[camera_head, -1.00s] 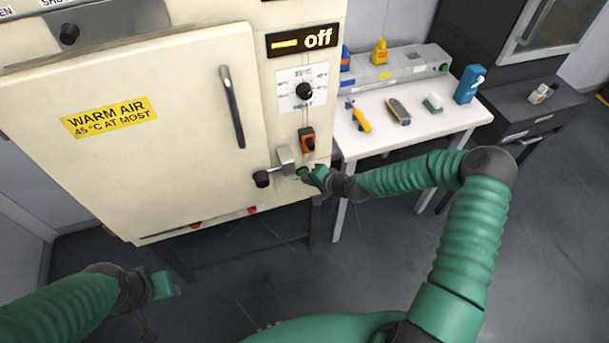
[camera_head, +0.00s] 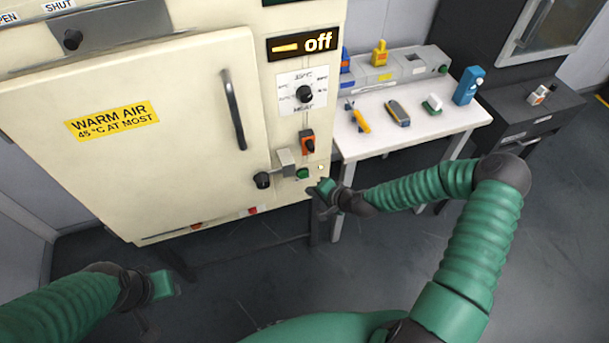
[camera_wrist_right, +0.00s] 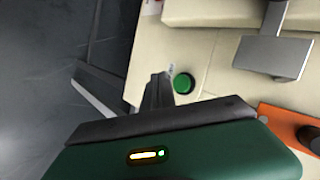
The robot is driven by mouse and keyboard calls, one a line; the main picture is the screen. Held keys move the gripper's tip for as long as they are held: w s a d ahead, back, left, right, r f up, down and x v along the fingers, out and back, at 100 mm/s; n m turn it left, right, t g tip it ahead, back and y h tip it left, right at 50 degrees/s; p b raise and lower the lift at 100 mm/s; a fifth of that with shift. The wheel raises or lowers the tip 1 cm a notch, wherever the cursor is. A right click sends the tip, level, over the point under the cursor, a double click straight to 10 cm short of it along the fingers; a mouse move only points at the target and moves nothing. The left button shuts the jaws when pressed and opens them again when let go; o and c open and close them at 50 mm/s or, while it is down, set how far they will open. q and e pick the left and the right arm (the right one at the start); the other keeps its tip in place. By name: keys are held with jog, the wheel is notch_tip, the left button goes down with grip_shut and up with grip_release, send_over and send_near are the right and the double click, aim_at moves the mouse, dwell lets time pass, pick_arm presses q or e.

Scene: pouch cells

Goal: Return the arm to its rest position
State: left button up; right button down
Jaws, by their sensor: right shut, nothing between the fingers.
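My right gripper (camera_head: 322,188) is shut and empty, just off the lower right front of the cream warm-air cabinet (camera_head: 190,180). In the right wrist view its closed fingers (camera_wrist_right: 158,92) show beside a green round button (camera_wrist_right: 184,82). The same green button (camera_head: 302,173) shows in the head view, to the left of and above the gripper, with a gap between them. My left gripper (camera_head: 165,284) is at the lower left, below the cabinet; whether its fingers are open I cannot tell.
The cabinet door is closed, with a latch handle (camera_head: 264,180) near its lower right. An orange switch (camera_head: 307,141) and a dial (camera_head: 304,93) sit above. The display (camera_head: 303,44) reads "off". A white table (camera_head: 420,128) with tools stands right. Dark floor is clear in front.

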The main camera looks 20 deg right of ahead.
jog(key=s, duration=0.2)
jog(key=shift+s, duration=0.35)
jog(key=s+a+r+n+g, duration=0.25)
jog(key=s+n+g, duration=0.25)
jog(key=s+n, duration=0.3)
jog(key=s+a+r+n+g+h, duration=0.1)
jog(key=s+r+n+h, duration=0.2)
jog(key=s+r, duration=0.6)
notch_tip(320, 180, up, 3)
jog(key=shift+s+a+r+g, duration=0.2)
jog(key=shift+a+g, duration=0.1)
jog(key=shift+a, duration=0.05)
